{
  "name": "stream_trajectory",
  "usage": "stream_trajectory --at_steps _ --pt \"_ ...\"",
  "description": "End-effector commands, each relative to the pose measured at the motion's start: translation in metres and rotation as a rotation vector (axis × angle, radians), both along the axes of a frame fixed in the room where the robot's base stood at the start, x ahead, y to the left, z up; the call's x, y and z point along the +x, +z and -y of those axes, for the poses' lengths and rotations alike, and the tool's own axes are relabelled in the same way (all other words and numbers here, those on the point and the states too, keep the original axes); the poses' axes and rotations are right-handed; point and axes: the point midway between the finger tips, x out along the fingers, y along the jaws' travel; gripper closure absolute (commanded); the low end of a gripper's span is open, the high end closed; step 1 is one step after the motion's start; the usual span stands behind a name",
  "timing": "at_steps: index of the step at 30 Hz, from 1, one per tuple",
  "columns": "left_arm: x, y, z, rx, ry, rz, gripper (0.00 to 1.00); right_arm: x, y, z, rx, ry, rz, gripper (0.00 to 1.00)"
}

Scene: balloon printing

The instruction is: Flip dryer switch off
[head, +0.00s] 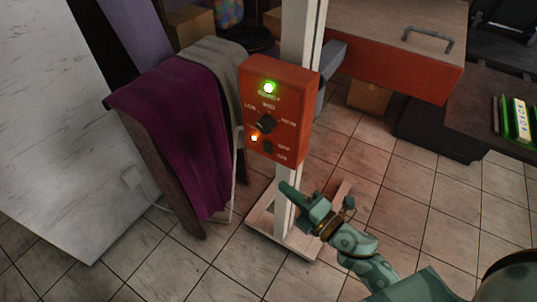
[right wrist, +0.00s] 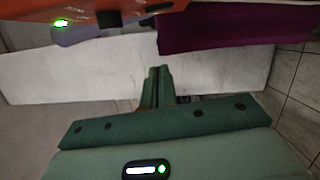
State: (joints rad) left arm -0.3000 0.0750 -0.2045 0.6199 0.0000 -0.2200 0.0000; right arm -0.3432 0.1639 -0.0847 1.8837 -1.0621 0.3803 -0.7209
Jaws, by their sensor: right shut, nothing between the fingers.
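The orange-red dryer control box (head: 287,75) is fixed to a white post in the head view. It carries a lit green light at the top, a dark knob (head: 266,124) marked low, med and high, and a lit orange lamp (head: 254,138). The small dark dryer switch (head: 267,147) sits low on the face beside its off and on labels; its exact lever position is too small to tell. My right gripper (head: 286,187) is below the box, apart from it, shut and empty. In the right wrist view its closed fingers (right wrist: 158,72) point toward the box (right wrist: 185,8) at the top edge. My left gripper is out of view.
A purple cloth (head: 175,125) hangs over a rack left of the box. A white panel (head: 60,110) stands farther left. An orange-fronted table (head: 400,62) is behind at the right. The post's base (head: 270,235) stands on the tiled floor.

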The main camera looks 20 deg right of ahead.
Motion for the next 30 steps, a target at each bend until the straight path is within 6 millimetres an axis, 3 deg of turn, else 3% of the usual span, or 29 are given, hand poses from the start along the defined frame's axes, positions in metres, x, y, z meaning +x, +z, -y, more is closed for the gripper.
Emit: stream_trajectory --at_steps 5,16,21,30 --pt "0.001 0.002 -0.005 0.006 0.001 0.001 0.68 0.020 0.002 -0.009 0.001 0.000 0.003 1.00" --pt "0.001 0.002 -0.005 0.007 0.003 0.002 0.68 0.091 0.004 -0.040 0.002 -0.001 0.002 1.00" --pt "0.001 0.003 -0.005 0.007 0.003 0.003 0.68 0.105 0.006 -0.019 -0.002 -0.001 0.000 1.00" --pt "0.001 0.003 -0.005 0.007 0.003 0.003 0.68 0.114 0.007 -0.008 0.001 -0.001 -0.001 1.00"
